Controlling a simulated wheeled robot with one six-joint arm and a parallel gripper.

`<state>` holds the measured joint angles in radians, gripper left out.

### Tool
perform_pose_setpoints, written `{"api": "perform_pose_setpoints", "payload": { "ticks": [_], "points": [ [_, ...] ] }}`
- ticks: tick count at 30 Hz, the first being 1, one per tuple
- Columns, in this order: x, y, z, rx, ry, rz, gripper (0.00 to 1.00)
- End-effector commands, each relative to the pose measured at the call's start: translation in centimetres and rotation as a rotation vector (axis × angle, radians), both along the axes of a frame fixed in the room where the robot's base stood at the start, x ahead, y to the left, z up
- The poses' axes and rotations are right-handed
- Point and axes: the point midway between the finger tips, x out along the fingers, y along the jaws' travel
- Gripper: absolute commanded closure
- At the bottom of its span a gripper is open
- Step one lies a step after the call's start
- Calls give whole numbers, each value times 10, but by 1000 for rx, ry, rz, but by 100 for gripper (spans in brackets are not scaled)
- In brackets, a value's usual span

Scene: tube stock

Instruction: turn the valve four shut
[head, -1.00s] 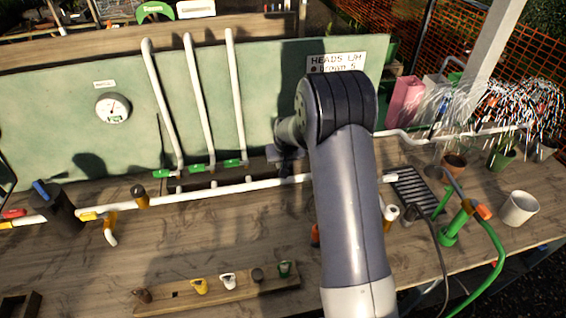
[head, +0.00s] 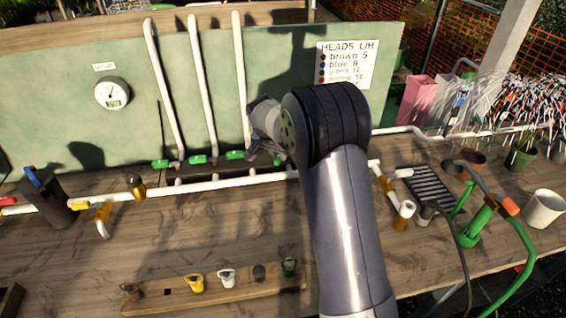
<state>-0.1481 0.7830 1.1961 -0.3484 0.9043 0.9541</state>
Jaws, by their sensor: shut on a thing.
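Three green valve handles show at the feet of the white upright pipes: left (head: 160,164), middle (head: 198,160) and right (head: 235,155). They lie about level, along the row. To their right, my gripper (head: 275,152) reaches down to the same row. A small bit of green shows at its tips, which I take to be valve four's handle (head: 278,161). My gripper is shut on it. My arm hides most of the fingers and the pipe behind, so the handle's exact angle cannot be told.
A long white pipe (head: 220,184) runs in front of the valves. A dial gauge (head: 112,93) and a lettered sign (head: 346,65) are on the green board. A wooden strip (head: 220,303) with several coloured handles lies in front. Water sprays over pots at right.

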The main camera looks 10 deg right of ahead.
Motion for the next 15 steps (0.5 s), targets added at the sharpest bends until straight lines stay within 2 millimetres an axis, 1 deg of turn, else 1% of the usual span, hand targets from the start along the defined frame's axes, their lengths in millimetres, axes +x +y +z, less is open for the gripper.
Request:
{"api": "perform_pose_setpoints", "payload": {
  "ticks": [1, 15],
  "points": [
    [2, 3, -4, 0, -2, -42, 100],
    [17, 14, 1, 1, -1, -490, 100]
  ]
}}
